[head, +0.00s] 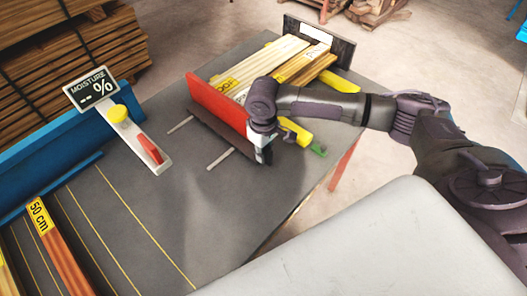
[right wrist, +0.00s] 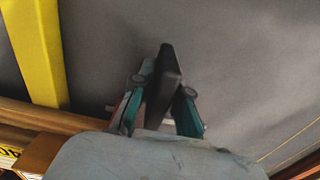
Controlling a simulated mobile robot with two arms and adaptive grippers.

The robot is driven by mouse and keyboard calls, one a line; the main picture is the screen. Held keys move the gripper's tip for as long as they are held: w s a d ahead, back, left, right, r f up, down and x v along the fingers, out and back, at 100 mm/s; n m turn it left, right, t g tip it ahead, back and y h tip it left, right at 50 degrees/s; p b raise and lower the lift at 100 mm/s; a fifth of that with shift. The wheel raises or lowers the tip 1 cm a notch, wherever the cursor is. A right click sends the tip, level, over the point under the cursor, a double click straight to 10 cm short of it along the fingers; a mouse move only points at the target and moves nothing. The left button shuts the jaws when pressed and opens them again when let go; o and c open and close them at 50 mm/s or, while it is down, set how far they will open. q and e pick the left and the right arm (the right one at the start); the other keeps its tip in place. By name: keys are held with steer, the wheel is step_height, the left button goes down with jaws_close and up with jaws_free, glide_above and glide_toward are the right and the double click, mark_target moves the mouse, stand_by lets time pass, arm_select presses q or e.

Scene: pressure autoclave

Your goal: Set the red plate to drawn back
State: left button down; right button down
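The red plate (head: 215,105) stands upright on the dark grey table in the head view, along the near ends of a stack of boards (head: 265,65). A dark brown bar (head: 218,134) runs along its near side, and two thin pale rods (head: 220,159) lie in front. My right gripper (head: 264,155) points down by the plate's right end, which my arm partly hides. My left gripper is out of view.
A dark end plate (head: 320,41) stands behind the boards. Yellow bars (head: 297,131) lie beside my right gripper. A moisture panel (head: 92,88) with a yellow knob and red lever stands left, near a blue rail (head: 50,148). The table's front middle is clear.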

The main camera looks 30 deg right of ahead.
stand_by(0.3)
steer(key=shift+s+a+r+p, duration=0.1)
steer(key=shift+a+r+p, duration=0.05)
steer(key=shift+a+p, duration=0.15)
steer(key=s+a+p, duration=0.1)
steer(key=a+p, duration=0.1)
steer(key=a, duration=0.1)
steer(key=s+a+p, duration=0.1)
steer(key=a+p, duration=0.2)
steer(key=s+a+p, duration=0.1)
steer(key=a+p, duration=0.1)
steer(key=a, duration=0.1)
steer(key=shift+s+a, duration=0.1)
steer(key=shift+s, duration=0.05)
steer(key=shift+a, duration=0.2)
